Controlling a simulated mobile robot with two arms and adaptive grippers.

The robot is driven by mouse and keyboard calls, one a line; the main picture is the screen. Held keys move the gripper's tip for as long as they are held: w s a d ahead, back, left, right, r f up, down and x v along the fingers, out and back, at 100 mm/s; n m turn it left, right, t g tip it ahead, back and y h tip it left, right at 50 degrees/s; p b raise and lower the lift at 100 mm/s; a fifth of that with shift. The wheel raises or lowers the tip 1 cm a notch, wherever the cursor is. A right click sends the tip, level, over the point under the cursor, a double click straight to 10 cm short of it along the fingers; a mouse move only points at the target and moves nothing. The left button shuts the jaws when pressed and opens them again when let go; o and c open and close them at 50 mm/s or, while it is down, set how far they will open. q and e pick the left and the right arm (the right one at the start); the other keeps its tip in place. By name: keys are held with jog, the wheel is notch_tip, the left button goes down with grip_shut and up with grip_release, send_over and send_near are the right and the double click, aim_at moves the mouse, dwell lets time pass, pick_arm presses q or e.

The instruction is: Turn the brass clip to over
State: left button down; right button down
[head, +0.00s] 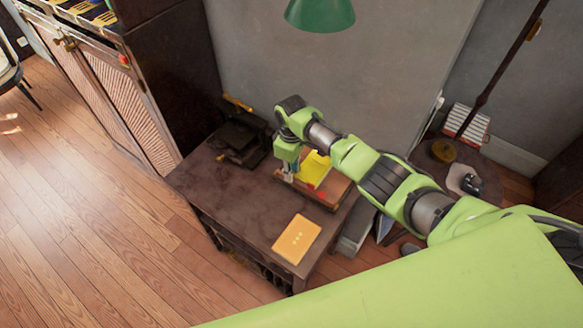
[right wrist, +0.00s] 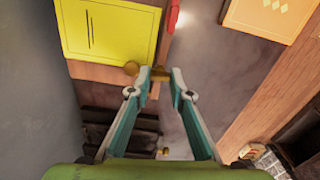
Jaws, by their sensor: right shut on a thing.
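The brass clip (right wrist: 131,68) shows in the right wrist view as a small rounded brass piece at the edge of a wooden stand, just below a yellow panel (right wrist: 108,30). My right gripper (right wrist: 160,74) is shut on the clip, its fingertips a little apart around its right part, which they partly hide. In the head view my right gripper (head: 288,174) reaches down at the left side of the wooden stand (head: 325,201) with the yellow panel (head: 316,170); the clip cannot be made out there. My left gripper is not in view.
The stand is on a dark table (head: 230,195). An orange booklet (head: 297,239) lies near its front edge, and a dark object (head: 240,140) stands at the back left. A green lamp shade (head: 320,14) hangs above. The table's left front is clear.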

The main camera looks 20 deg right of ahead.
jog(key=shift+m, duration=0.6)
jog(key=c, duration=1.8)
grip_release()
jog(key=shift+c, duration=0.2)
notch_tip(320, 180, up, 12)
